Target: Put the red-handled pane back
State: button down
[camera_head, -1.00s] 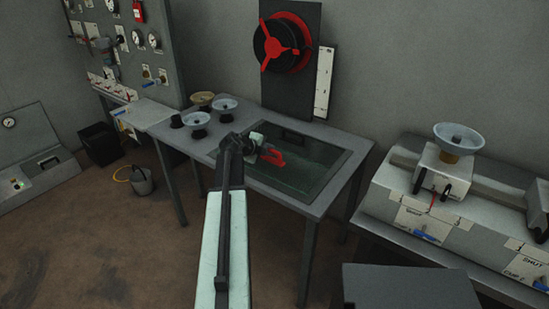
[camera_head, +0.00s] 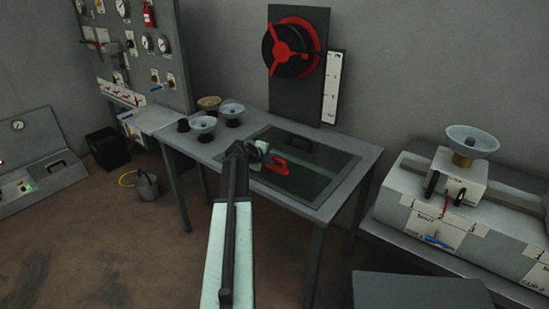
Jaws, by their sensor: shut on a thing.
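A dark glass pane (camera_head: 318,178) lies at the rectangular frame in the right half of the grey table. Its red handle (camera_head: 278,168) stands near the left part of the glass. My gripper (camera_head: 265,158) is at the red handle and shut on it, with the arm reaching in from below. The fingertips are small and partly hidden by my wrist. I cannot tell whether the pane rests fully in the frame or is slightly above it.
Several bowl-topped stands (camera_head: 202,126) occupy the table's left end. A black panel with a red wheel (camera_head: 293,48) stands behind the table. A grey bench unit (camera_head: 455,215) with a bowl on top is at the right. A bucket (camera_head: 146,187) sits on the floor.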

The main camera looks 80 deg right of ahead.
jog(key=c, duration=1.4)
grip_release()
jog(key=shift+o, duration=0.2)
jog(key=shift+w+a+r+p, duration=0.1)
jog(key=shift+a+r+p, duration=0.1)
jog(key=shift+r+p, duration=0.15)
jog(key=p+v, duration=0.6)
jog(key=v, duration=0.5)
jog(key=shift+a, duration=0.2)
jog(key=shift+w, duration=0.1)
